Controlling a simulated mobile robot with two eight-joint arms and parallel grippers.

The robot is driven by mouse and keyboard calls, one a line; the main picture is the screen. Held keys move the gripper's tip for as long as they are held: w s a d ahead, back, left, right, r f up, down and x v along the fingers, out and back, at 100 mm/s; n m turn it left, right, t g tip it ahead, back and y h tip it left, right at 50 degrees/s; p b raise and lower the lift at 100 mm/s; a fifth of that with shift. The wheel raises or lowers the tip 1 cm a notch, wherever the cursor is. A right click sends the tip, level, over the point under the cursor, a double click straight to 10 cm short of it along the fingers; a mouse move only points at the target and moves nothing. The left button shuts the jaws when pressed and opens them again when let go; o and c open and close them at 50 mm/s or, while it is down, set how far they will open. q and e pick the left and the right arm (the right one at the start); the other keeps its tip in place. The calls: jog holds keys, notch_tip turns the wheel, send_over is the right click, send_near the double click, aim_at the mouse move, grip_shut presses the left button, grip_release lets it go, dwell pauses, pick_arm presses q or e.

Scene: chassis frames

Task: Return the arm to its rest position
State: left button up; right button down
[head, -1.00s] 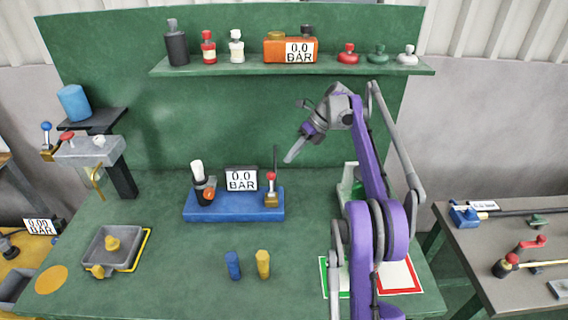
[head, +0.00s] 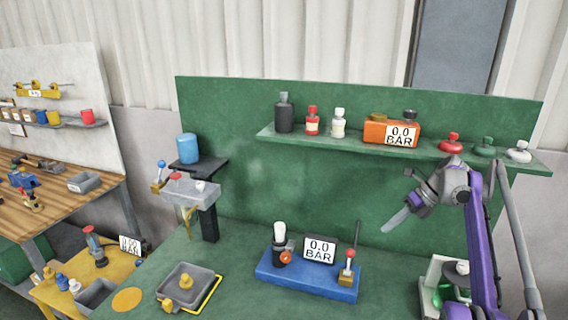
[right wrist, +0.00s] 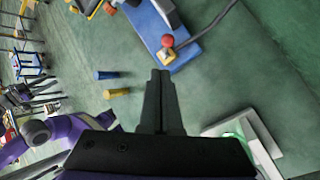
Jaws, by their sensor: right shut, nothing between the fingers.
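My right arm, purple and grey, rises at the right of the head view. Its gripper (head: 395,222) is shut and empty, pointing down and left in the air in front of the green back panel. In the right wrist view the closed fingers (right wrist: 160,76) point toward the bench top, with nothing between them. The blue base with the gauge (head: 318,280) is below and left of the gripper, apart from it. My left gripper is not in view.
The green shelf (head: 350,150) holds bottles and an orange gauge box (head: 391,131). A grey tray (head: 188,283) lies on the bench. A blue peg (right wrist: 106,75) and a yellow peg (right wrist: 116,93) stand on open bench. A white-and-green fixture (head: 436,278) is near my arm.

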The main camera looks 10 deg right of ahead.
jog(key=s+a+f+n+h, duration=0.15)
jog(key=s+a+n, duration=0.25)
jog(key=a+n, duration=0.4)
jog(key=s+a+r+n+h, duration=0.1)
jog(key=s+a+n+h, duration=0.1)
jog(key=s+a+n, duration=0.6)
jog(key=s+a+f+n+t+h, duration=0.1)
jog(key=s+a+f+n, duration=0.4)
jog(key=s+f+n, duration=0.2)
jog(key=s+a+f+n+t+h, duration=0.1)
jog(key=s+a+f+n+h, duration=0.1)
jog(key=s+a+f+n, duration=0.4)
jog(key=s+f+n, duration=0.2)
jog(key=s+n, duration=0.2)
jog(key=shift+a+n+t, duration=0.2)
jog(key=shift+n+t, duration=0.1)
jog(key=shift+t, duration=0.1)
